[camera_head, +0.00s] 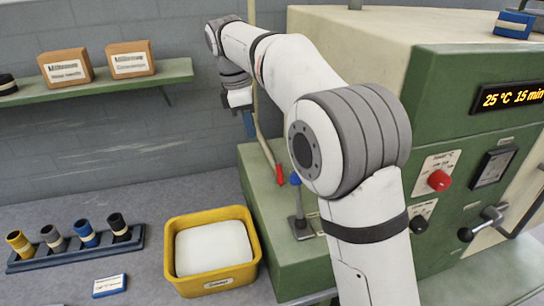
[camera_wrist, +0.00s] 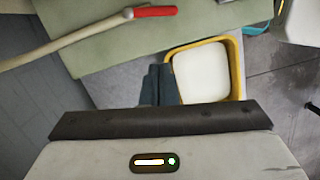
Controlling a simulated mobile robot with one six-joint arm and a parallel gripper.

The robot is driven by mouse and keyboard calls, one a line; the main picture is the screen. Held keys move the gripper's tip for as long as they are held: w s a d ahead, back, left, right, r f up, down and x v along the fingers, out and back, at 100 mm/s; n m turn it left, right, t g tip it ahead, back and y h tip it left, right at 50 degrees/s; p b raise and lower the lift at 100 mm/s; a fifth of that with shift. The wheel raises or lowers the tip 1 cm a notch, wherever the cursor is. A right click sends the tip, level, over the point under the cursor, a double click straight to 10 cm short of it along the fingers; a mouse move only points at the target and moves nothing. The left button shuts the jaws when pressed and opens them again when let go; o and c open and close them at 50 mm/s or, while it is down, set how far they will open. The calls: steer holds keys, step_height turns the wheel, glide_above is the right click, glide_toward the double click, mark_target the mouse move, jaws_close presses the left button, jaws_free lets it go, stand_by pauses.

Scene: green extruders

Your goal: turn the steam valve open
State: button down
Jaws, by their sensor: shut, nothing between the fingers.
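A pale pipe (camera_head: 262,140) runs down to the green machine's lower ledge and ends in a red tip (camera_head: 279,175). The red tip also shows at the top of the wrist view (camera_wrist: 155,11). Beside it stands a grey lever with a blue knob (camera_head: 296,180), partly behind my arm. No label marks either as the steam valve, so I cannot tell which it is. My gripper (camera_head: 249,124) is above and left of both, near the pipe. Its dark fingers (camera_wrist: 158,85) are together and empty, apart from the red tip.
The green machine (camera_head: 440,90) carries a red knob (camera_head: 439,180) and a lever handle (camera_head: 490,220) on its front. A yellow bin (camera_head: 170,250) with white contents stands left of the ledge. A shelf (camera_head: 110,88) with boxes is on the wall. A rack (camera_head: 75,255) holds several cups.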

glide_toward(280, 173)
steer(key=a+f, duration=0.2)
steer(key=f, duration=0.1)
steer(key=s+a+f, duration=0.1)
steer(key=f, duration=0.1)
steer(key=shift+a+f, duration=0.1)
steer(key=shift+a, duration=0.1)
steer(key=shift+w+d+f, duration=0.1)
steer(key=shift+d+f, duration=0.15)
steer(key=shift+d, duration=0.35)
steer(key=shift+w+d+f, duration=0.15)
steer(key=shift+d+f, duration=0.1)
steer(key=shift+d, duration=0.3)
steer(key=shift+d+f, duration=0.4)
steer(key=shift+d, duration=0.05)
